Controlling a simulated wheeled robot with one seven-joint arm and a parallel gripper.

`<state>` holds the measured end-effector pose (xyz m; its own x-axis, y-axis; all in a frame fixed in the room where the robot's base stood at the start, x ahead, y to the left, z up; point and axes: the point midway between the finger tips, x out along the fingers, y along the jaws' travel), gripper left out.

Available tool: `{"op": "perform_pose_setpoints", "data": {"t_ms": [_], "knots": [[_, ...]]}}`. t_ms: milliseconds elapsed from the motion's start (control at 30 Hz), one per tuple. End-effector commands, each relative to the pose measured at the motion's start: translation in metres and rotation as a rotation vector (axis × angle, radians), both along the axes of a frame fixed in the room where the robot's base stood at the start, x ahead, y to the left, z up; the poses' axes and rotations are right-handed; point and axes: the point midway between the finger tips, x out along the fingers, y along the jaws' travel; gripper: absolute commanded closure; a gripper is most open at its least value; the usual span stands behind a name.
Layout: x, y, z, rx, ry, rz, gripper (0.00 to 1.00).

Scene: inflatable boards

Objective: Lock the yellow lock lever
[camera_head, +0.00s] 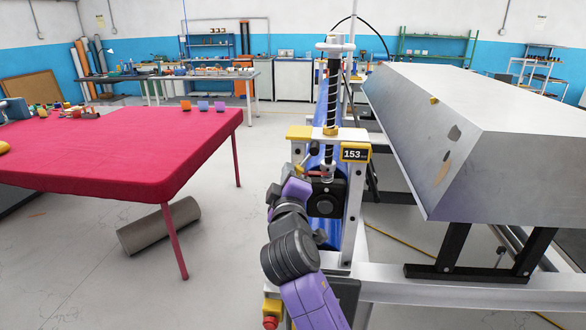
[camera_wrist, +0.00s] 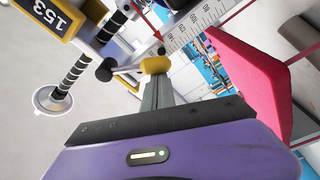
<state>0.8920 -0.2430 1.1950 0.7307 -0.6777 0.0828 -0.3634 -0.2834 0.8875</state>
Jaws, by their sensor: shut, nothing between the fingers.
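The yellow lock lever (camera_wrist: 155,65) shows in the wrist view as a rounded yellow end on a short grey arm. It sits beside a ruler scale with a red pointer. My gripper (camera_wrist: 157,80) is shut and empty, its fingertips right at the yellow end; I cannot tell whether they touch it. In the head view, the lever's yellow end (camera_head: 298,169) is small at the left side of the machine's upright, and my gripper (camera_head: 300,176) is beside it, partly hidden by my wrist.
A display reading 153 (camera_head: 355,153) is close to the right of my gripper. A threaded rod (camera_head: 332,100) rises above the carriage. A large grey block (camera_head: 480,130) stands at right. A red-covered table (camera_head: 120,145) is at left, with a grey roller (camera_head: 160,226) on the floor.

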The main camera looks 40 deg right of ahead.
Motion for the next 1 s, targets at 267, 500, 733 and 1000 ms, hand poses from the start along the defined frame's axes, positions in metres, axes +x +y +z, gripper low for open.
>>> {"op": "perform_pose_setpoints", "data": {"t_ms": [267, 500, 733, 1000], "knots": [[-0.006, -0.009, -0.012, -0.083, 0.110, -0.002, 1.00], [-0.015, -0.016, -0.020, -0.080, 0.105, -0.002, 1.00], [-0.021, -0.021, -0.023, -0.080, 0.104, -0.002, 1.00], [-0.025, -0.024, -0.024, -0.081, 0.104, -0.002, 1.00]]}}
